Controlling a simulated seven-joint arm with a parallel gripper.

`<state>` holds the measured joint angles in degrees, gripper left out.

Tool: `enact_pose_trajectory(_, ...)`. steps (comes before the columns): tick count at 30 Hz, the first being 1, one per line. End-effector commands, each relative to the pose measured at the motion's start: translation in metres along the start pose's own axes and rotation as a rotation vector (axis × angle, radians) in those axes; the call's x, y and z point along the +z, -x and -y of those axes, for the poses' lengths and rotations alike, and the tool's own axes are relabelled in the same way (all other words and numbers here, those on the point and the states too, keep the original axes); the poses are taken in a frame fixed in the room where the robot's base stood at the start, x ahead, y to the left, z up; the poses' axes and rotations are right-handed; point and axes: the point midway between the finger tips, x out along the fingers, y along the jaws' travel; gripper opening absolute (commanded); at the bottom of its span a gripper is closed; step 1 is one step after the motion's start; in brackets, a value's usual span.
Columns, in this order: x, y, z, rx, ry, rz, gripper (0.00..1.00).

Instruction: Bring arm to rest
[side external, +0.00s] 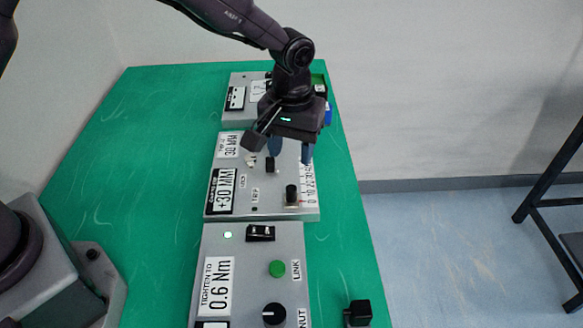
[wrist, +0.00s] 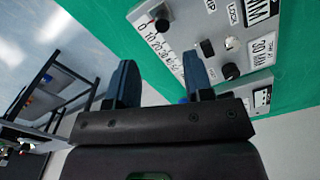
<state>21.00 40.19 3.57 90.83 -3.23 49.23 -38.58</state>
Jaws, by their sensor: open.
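My gripper (side external: 290,152) hangs over the middle grey control box (side external: 238,166) in the side external view, its fingers pointing down. In the wrist view my gripper (wrist: 160,85) shows two blue-grey fingers set apart with nothing between them. The gripper is open and empty. The middle box carries black knobs, labels and a printed scale, and it also shows in the wrist view (wrist: 190,18). I cannot tell how high the fingertips are above the box.
A nearer grey box (side external: 242,254) has a green button (side external: 277,268) and a black knob (side external: 274,314). A far grey box (side external: 233,115) stands behind my gripper. A black block (side external: 359,312) sits at the right edge. The green table (side external: 130,150) is clear on the left.

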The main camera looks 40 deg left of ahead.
Motion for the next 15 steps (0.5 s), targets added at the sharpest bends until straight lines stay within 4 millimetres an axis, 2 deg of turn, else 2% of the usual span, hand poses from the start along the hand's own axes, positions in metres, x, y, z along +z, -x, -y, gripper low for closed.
enact_pose_trajectory(3,0.000,0.013,-0.001,0.001,-0.001,-0.001,0.47)
enact_pose_trajectory(6,0.000,0.018,0.000,0.001,-0.001,-0.001,0.47)
enact_pose_trajectory(15,0.000,0.019,0.000,0.000,-0.001,0.000,0.47)
